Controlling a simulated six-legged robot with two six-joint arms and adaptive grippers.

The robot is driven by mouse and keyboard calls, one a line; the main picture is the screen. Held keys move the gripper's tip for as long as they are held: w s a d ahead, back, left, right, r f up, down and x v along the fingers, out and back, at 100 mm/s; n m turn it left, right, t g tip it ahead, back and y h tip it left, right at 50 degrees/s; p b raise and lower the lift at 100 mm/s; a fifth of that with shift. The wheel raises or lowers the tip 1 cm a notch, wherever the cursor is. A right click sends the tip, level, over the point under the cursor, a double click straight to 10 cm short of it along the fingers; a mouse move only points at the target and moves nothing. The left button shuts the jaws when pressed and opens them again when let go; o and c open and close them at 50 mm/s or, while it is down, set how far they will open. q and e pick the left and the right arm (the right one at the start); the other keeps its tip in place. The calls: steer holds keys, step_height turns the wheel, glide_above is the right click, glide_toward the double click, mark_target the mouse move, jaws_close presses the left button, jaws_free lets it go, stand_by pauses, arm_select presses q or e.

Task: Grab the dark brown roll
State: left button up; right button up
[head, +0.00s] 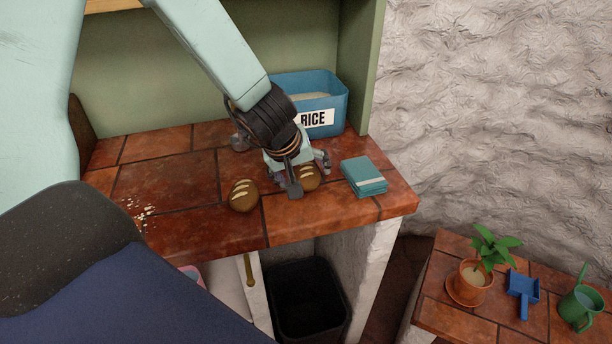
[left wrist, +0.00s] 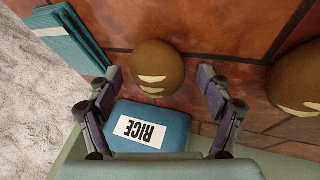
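Two scored brown rolls lie on the tiled counter. One roll (head: 308,176) is partly hidden behind my left gripper (head: 307,173) in the head view. In the left wrist view this roll (left wrist: 158,66) is between the spread fingers, with a gap on each side. The other roll (head: 243,196) lies to its left in the head view, and at the right edge of the left wrist view (left wrist: 296,78). The two browns are close, so I cannot tell surely which is darker. My left gripper is open and empty. My right gripper is not in view.
A blue rice bin (head: 335,101) stands behind the gripper. A stack of teal cloths (head: 364,177) lies right of the nearer roll. White crumbs (head: 141,212) lie at the left. A black bin (head: 307,300) is below the counter. A lower table with a potted plant (head: 474,275) is at right.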

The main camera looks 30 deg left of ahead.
mark_target(304, 171)
arm_select(q)
steer(key=shift+d, duration=0.15)
steer(key=c, duration=0.3)
steer(key=shift+w, duration=0.1)
steer(key=c, duration=0.7)
steer(key=shift+c, duration=0.9)
steer(key=shift+r+p, duration=0.6)
steer(key=shift+r, duration=0.05)
step_height(304, 171, up, 17)
steer(key=p, duration=1.4)
steer(key=shift+f, duration=0.15)
